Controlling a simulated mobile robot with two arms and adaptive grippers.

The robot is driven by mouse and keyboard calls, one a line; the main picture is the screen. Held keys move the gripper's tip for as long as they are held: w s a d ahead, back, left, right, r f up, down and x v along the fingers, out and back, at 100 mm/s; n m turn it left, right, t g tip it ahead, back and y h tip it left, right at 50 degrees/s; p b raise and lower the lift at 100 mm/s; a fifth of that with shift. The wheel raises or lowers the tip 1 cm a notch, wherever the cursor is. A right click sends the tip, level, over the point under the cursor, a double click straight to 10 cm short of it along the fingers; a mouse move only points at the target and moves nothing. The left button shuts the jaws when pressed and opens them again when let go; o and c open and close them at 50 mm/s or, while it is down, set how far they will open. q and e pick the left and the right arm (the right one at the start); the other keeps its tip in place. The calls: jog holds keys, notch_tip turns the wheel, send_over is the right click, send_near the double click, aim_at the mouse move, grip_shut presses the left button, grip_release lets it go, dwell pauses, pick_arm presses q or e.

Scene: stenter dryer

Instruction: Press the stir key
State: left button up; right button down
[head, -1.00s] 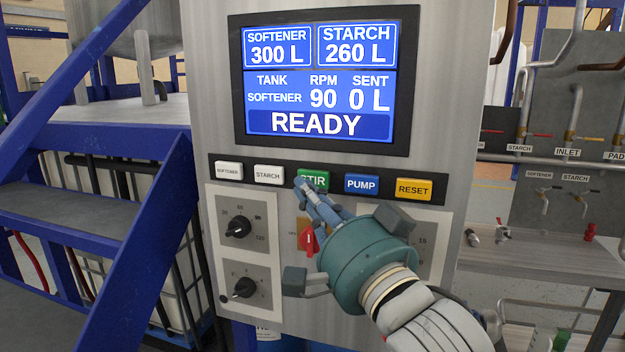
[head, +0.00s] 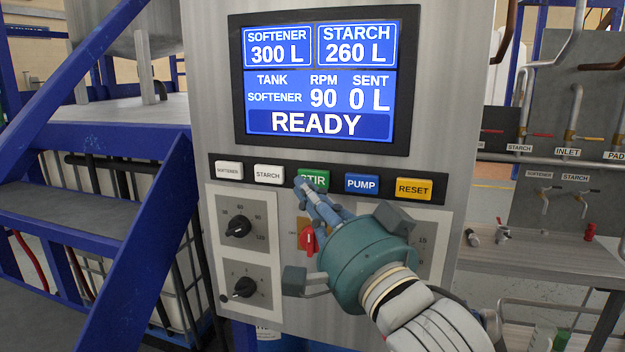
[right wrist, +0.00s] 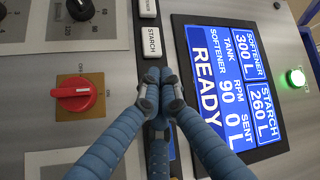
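The green STIR key (head: 316,181) is in the middle of the key row under the display in the head view. My right gripper (head: 301,186) has its fingertips at the key's left edge, covering part of its label; whether they touch it I cannot tell. Its fingers are together and hold nothing. In the right wrist view the gripper (right wrist: 160,78) lies over the key row just past the STARCH key (right wrist: 152,41), and the fingers hide the STIR key. The display (head: 321,122) reads READY, softener, 90 RPM, 0 L sent. My left gripper is not in view.
The white STARCH key (head: 269,174) and blue PUMP key (head: 362,184) flank the STIR key. A red rotary switch (head: 308,241) and black dials (head: 238,228) sit below. A green lamp (right wrist: 297,77) glows in the wrist view. Blue stairs (head: 130,250) stand left, pipework right.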

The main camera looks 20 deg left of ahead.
jog(key=shift+w, duration=0.4)
jog(key=shift+w+p, duration=0.45)
jog(key=shift+w, duration=0.05)
dwell(0.8)
jog(key=shift+s, duration=0.9)
jog(key=s+p, duration=0.1)
jog(key=s, duration=0.4)
jog(key=shift+a, duration=0.1)
dwell(0.8)
